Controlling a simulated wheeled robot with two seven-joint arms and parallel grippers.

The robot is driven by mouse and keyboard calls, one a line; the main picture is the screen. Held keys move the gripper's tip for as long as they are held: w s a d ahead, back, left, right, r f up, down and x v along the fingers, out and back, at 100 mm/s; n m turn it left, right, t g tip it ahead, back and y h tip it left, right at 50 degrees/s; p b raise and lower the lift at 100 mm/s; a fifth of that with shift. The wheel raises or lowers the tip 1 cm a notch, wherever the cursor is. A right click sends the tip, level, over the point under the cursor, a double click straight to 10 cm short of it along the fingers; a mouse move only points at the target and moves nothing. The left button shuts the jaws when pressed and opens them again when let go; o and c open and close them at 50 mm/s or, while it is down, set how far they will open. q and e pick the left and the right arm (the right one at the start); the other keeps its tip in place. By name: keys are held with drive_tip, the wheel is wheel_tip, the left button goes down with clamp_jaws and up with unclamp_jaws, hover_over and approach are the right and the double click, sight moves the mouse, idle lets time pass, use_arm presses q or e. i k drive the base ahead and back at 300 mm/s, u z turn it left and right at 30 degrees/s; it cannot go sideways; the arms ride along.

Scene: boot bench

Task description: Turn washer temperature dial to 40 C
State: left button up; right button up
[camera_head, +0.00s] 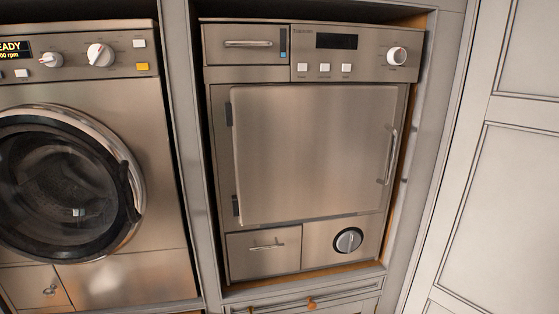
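The washer (110,190) stands at the left, cut off by the picture's left edge, with its round dark glass door (75,185) shut. Its top panel carries two white dials. The right dial (101,54) is larger in view. The left dial (51,60) sits beside a lit display (15,49) reading "...EADY" and "...00 rpm". The markings around both dials are too small to read, so I cannot tell which one sets temperature or where it points. Neither of my grippers is in view.
A second steel machine (310,150) with a square shut door stands in the middle, with a white dial (397,56) at its top right. A grey upright panel (196,150) separates the machines. A drawer (310,299) lies below. Pale panelled doors (515,190) fill the right.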

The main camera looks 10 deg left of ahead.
sight(51, 59)
drive_tip(key=k, duration=1.15)
drive_tip(key=u, duration=0.65)
drive_tip(key=i, duration=0.6)
drive_tip(key=u, duration=0.5)
